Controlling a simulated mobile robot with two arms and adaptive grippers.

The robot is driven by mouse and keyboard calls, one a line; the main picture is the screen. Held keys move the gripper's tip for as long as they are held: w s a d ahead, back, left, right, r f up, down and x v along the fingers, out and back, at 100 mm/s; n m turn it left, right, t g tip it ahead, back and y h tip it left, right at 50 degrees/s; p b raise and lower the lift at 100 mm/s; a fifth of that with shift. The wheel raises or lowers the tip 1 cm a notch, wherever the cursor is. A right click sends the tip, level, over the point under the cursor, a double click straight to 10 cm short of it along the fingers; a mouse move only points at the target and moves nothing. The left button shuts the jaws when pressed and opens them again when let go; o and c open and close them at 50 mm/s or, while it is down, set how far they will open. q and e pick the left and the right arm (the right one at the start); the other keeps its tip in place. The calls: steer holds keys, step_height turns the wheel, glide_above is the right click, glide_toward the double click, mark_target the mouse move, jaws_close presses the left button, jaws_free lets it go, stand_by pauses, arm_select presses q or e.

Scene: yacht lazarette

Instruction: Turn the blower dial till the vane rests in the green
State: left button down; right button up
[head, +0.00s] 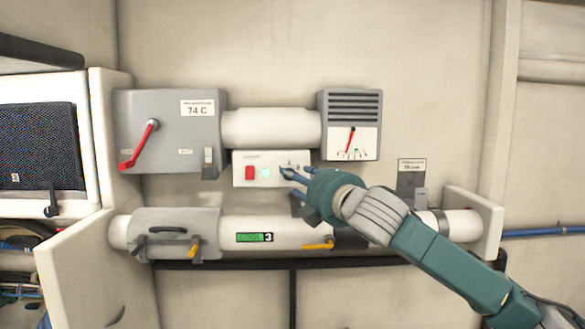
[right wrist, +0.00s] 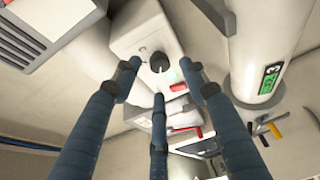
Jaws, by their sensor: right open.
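The blower dial (right wrist: 159,63) is a small dark round knob on a white control box (head: 241,176). In the head view it is mostly hidden by my right gripper (head: 293,178). In the right wrist view, my right gripper (right wrist: 159,76) has its three fingers open and spread around the dial; whether any fingertip touches it I cannot tell. My left gripper is not in view.
A grey box with a red lever (head: 137,146) and a "74 C" label is at left. Below runs a white pipe (head: 226,230) with yellow handles and a "COOL 3" label.

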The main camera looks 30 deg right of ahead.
steer(key=w, duration=0.1)
steer(key=w+p, duration=0.1)
steer(key=w, duration=0.1)
steer(key=shift+w+d, duration=0.35)
steer(key=shift+w, duration=0.05)
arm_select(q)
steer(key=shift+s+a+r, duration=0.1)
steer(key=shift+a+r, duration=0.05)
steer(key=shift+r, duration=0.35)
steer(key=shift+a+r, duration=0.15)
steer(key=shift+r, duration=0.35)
arm_select(e)
jaws_close()
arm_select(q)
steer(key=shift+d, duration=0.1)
arm_select(e)
steer(key=shift+f, duration=0.1)
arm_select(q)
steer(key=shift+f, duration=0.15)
